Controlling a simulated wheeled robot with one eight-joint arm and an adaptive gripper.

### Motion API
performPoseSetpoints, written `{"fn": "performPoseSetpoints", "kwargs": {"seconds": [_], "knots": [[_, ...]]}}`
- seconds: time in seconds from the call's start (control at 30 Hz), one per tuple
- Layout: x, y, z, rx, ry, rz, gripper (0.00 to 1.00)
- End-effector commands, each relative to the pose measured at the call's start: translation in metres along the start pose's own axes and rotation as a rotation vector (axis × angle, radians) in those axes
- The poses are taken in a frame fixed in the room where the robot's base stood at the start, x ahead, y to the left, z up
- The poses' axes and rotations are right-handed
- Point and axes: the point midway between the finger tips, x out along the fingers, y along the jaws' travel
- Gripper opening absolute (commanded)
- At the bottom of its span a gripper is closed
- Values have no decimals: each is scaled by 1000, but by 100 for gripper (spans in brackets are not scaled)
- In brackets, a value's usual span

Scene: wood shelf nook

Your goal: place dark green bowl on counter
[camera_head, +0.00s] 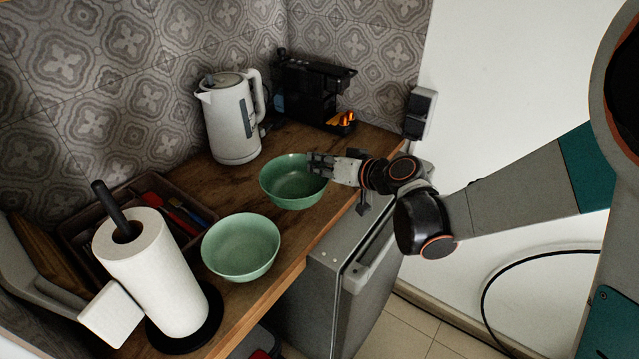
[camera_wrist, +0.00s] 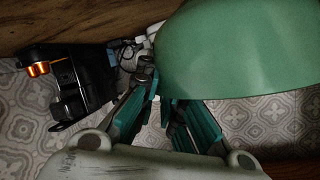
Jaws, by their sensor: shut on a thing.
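The dark green bowl (camera_head: 287,194) is upright at the middle of the wooden counter (camera_head: 325,218), near its front edge. I cannot tell whether its base touches the wood. My gripper (camera_head: 318,165) reaches in from the right and is shut on the bowl's right rim. In the wrist view the bowl (camera_wrist: 235,55) fills the upper right, with my gripper's fingers (camera_wrist: 162,98) at its rim. Part of the rim is hidden by the fingers.
A lighter green bowl (camera_head: 240,247) stands close at the front left. A white kettle (camera_head: 232,125) and a black coffee machine (camera_head: 310,90) stand behind. A paper towel roll (camera_head: 155,275) and cutlery tray (camera_head: 130,205) are at the left. Bare wood lies between kettle and bowl.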

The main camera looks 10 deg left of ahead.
Motion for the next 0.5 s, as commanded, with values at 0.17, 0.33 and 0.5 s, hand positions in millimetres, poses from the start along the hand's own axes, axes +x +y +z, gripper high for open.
{"fn": "performPoseSetpoints", "kwargs": {"seconds": [0.17,0.33,0.5], "knots": [[3,4,8,1,1,0,0],[11,14,27,1,1,0,0],[17,21,42,1,1,0,0]]}}
